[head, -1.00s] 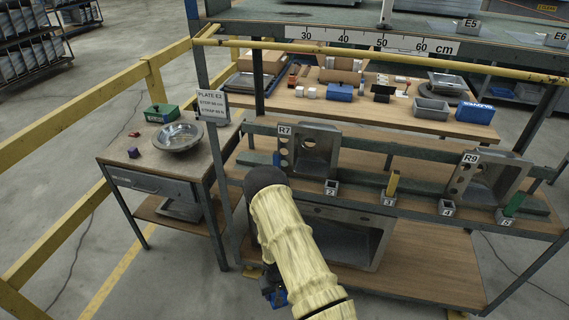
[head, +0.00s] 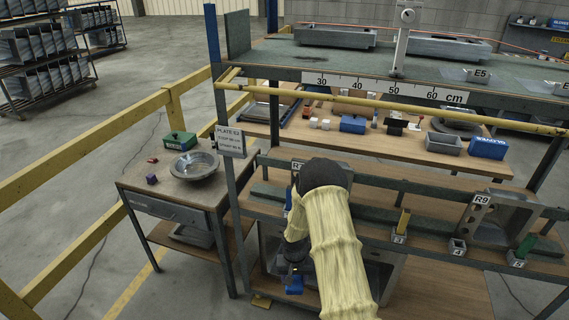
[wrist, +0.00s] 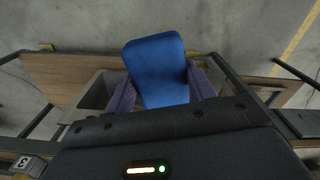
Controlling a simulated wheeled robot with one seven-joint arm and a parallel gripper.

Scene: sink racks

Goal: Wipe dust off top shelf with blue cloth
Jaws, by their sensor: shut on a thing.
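My gripper (head: 292,275) hangs low in front of the rack in the head view, partly hidden behind my sleeved arm. It is shut on the blue cloth (head: 295,285). In the wrist view the blue cloth (wrist: 158,70) looks like a folded pad between the two purple-grey fingers. The top shelf (head: 400,72) is the green surface at the top of the rack, well above my gripper. A dark patch that may be dust (head: 308,57) lies on its left part.
A ruler strip (head: 390,87) and a yellow rail (head: 400,103) run along the top shelf's front. Grey sink-like pieces (head: 335,37) and a white post (head: 402,40) stand on it. A side table with a metal bowl (head: 194,165) is at the left.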

